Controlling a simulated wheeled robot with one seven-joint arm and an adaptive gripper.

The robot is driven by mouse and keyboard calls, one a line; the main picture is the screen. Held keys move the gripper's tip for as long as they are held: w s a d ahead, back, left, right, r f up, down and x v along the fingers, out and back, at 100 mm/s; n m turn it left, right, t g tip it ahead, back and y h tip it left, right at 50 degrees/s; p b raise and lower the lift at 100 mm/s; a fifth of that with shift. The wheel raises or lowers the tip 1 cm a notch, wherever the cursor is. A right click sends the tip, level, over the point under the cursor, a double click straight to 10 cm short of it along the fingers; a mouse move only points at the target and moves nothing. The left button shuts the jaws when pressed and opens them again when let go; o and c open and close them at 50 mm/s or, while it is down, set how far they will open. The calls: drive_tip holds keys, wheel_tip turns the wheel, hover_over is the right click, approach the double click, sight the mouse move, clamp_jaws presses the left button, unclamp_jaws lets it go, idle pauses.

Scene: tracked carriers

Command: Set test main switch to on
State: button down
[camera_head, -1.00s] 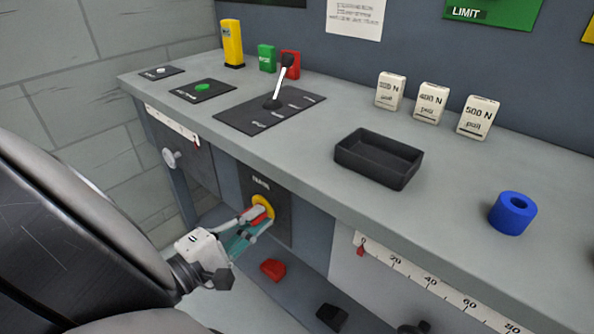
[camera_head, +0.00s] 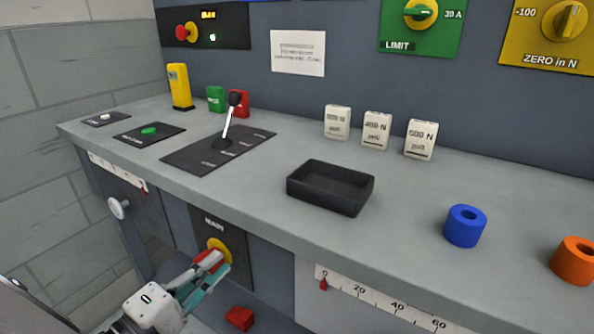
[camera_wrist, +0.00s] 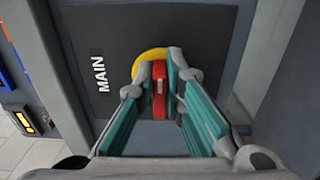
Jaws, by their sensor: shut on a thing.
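The main switch is a yellow disc (camera_head: 220,246) with a red handle (camera_head: 207,260), on a dark plate below the bench top. The plate's MAIN label (camera_wrist: 99,74) shows clearly in the wrist view. My gripper (camera_head: 212,268) is shut on the red handle, with one finger on each side. In the wrist view the handle (camera_wrist: 160,100) lies between the fingers and looks roughly parallel to the line of letters. The fingers hide part of the yellow disc (camera_wrist: 148,60).
The bench top (camera_head: 250,215) overhangs the switch. A black lever (camera_head: 229,120), a black tray (camera_head: 330,188) and blue (camera_head: 465,226) and orange (camera_head: 577,262) rings stand on it. A white knob (camera_head: 119,208) sticks out left of the switch. A red block (camera_head: 240,318) lies below.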

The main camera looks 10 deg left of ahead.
drive_tip(key=c, duration=1.7)
unclamp_jaws()
drive_tip(key=shift+s+a, duration=0.1)
